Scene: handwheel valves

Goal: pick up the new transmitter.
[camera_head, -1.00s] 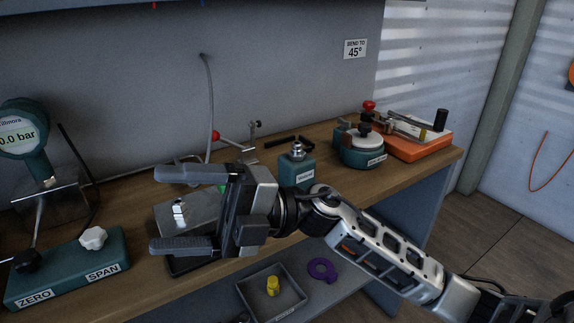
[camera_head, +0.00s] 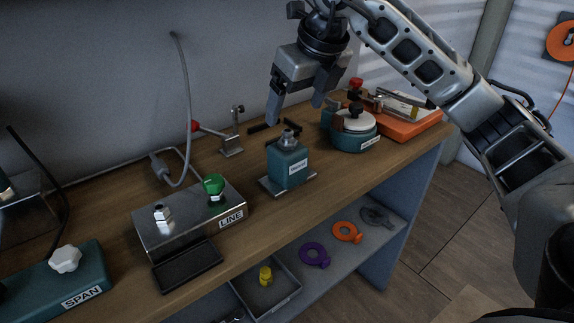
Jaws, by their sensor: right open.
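A teal block-shaped device with a metal fitting on top, likely the new transmitter (camera_head: 288,168), stands upright on a flat metal plate (camera_head: 308,177) on the bench; its label is too small to read. My right gripper (camera_head: 296,112) is open and points down, its fingers above and behind the fitting in the picture. Its jaws look empty, and I see no contact with the device. My left gripper is not in view.
A metal LINE block (camera_head: 190,222) with a green knob (camera_head: 214,188) stands left on the wooden bench (camera_head: 330,185). A round teal device (camera_head: 350,132) and an orange base (camera_head: 412,128) stand right. A hose (camera_head: 187,110) rises behind. A lower shelf holds a grey tray (camera_head: 285,300) and coloured tags.

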